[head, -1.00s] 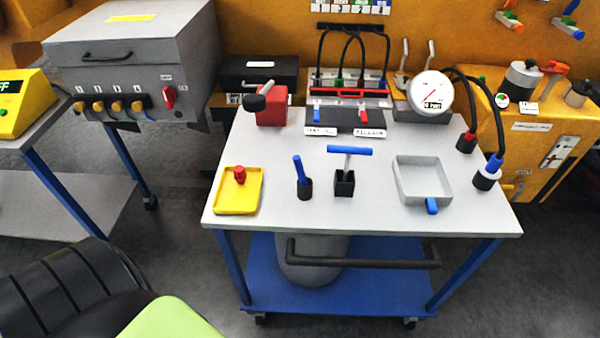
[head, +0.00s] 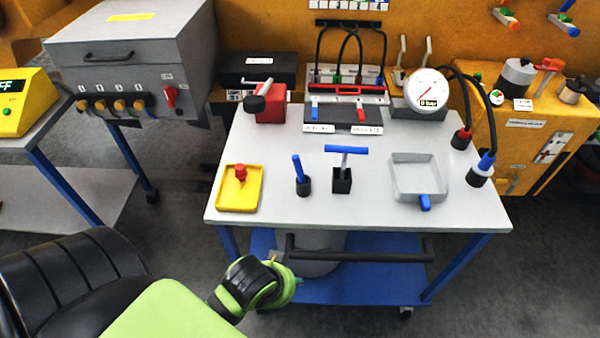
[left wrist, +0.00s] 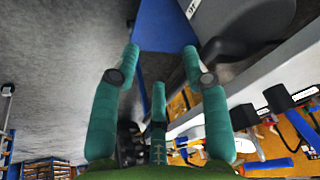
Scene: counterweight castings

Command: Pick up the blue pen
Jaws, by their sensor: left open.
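The blue pen (head: 297,167) stands tilted slightly in a small black holder (head: 304,187) near the front edge of the table, left of the blue T-handle tool. Its lower end is hidden in the holder. My left gripper shows in the left wrist view (left wrist: 160,62) with its teal fingers spread and nothing between them. In the head view the green left wrist is in front of the table, low and below its front edge, apart from the pen; the fingers are mostly hidden there. I cannot pick out the pen for certain in the left wrist view. My right gripper is not in view.
A yellow tray (head: 257,200) with a red piece is left of the pen. The T-handle tool (head: 348,150) in a black block is close on its right. A grey tray (head: 398,192) is farther right. A black handle bar (head: 385,257) runs below the table's front edge.

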